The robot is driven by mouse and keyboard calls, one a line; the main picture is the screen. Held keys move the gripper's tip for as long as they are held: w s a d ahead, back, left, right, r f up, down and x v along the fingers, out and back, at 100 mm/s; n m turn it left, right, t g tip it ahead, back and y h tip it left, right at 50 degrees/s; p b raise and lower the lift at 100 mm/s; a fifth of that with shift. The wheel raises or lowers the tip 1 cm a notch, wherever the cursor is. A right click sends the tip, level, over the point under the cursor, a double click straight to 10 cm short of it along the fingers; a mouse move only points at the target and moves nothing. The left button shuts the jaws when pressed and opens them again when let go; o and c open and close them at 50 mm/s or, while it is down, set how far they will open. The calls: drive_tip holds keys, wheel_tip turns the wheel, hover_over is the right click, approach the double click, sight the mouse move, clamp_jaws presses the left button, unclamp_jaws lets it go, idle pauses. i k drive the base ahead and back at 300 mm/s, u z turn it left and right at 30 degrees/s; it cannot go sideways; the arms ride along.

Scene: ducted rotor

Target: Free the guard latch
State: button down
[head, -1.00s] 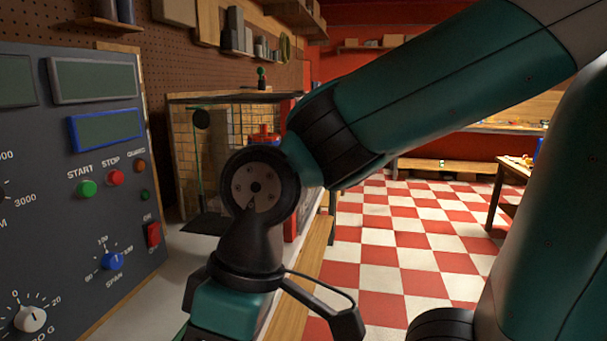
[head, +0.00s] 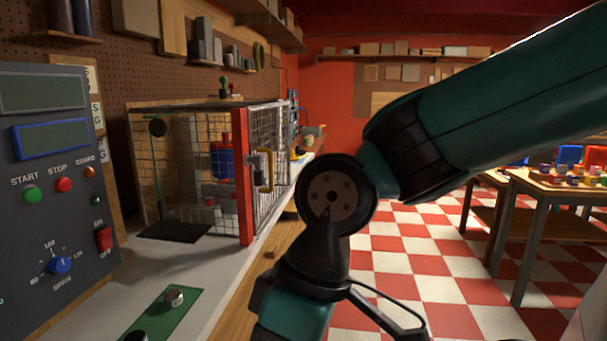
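The mesh guard enclosure stands on the bench at centre left in the head view, with a red post (head: 243,188) at its front corner. Its wire-mesh door (head: 272,160) appears closed beside the post and carries a yellow handle (head: 264,170). A small grey fitting by the handle may be the latch, but it is too small to be sure. A blue and red rotor part (head: 221,160) shows inside behind the mesh. My arm crosses the right and lower middle of the view.
A control panel (head: 55,180) with a red switch (head: 104,239) stands at the left. A green plate with metal knobs (head: 165,318) lies on the bench front. The checkered floor (head: 420,260) is open at right, before a table (head: 560,190) with small items.

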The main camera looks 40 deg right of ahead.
sight(257, 161)
drive_tip(key=z, duration=0.1)
drive_tip(key=i, duration=0.55)
drive_tip(key=z, duration=1.45)
drive_tip(key=i, duration=0.4)
drive_tip(key=u, duration=0.75)
